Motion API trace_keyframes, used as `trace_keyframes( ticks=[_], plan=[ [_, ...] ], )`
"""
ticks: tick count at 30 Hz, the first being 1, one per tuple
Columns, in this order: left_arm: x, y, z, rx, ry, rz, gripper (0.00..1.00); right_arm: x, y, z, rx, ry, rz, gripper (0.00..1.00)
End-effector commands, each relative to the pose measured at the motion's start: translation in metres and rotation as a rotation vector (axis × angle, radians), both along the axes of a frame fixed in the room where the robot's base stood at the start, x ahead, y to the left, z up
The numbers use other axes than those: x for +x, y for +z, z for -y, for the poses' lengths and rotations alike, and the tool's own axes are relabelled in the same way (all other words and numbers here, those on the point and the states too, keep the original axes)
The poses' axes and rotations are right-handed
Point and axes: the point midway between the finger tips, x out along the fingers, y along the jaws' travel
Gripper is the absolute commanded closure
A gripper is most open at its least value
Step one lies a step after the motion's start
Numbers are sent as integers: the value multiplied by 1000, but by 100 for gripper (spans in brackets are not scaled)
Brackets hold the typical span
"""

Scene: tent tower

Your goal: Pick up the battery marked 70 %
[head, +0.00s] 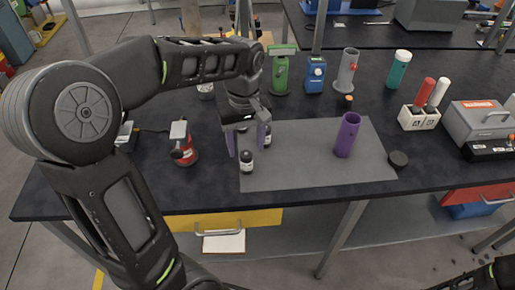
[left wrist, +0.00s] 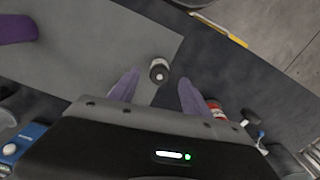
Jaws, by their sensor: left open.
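Two small dark cylinders with white labels, which look like batteries, stand at the left part of the grey mat (head: 300,175). The nearer battery (head: 246,161) is at the mat's left edge; the farther battery (head: 267,136) is partly behind a finger. Their markings are too small to read. My left gripper (head: 247,143) is open, pointing down just above and behind the nearer battery. In the left wrist view, one battery (left wrist: 159,70) shows beyond the gap between the purple fingertips (left wrist: 158,90); the other cannot be made out. My right gripper is out of view.
A red can (head: 182,147) stands left of the gripper. Green (head: 281,74), blue (head: 314,74) and grey (head: 347,72) devices stand behind. The mat's front is clear.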

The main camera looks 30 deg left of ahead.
Motion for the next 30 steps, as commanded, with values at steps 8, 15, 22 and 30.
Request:
trace_keyframes(
  ticks=[8, 15, 22, 30],
  plan=[
    [0, 0, 0, 0, -1, 0, 44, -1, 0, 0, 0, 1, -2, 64],
    [0, -16, 0, -1, -1, -3, 44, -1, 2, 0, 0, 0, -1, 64],
    [0, -27, 0, -1, -1, 1, 44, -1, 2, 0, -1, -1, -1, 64],
    [0, -31, 0, 0, -1, -3, 44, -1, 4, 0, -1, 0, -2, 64]
  ],
)
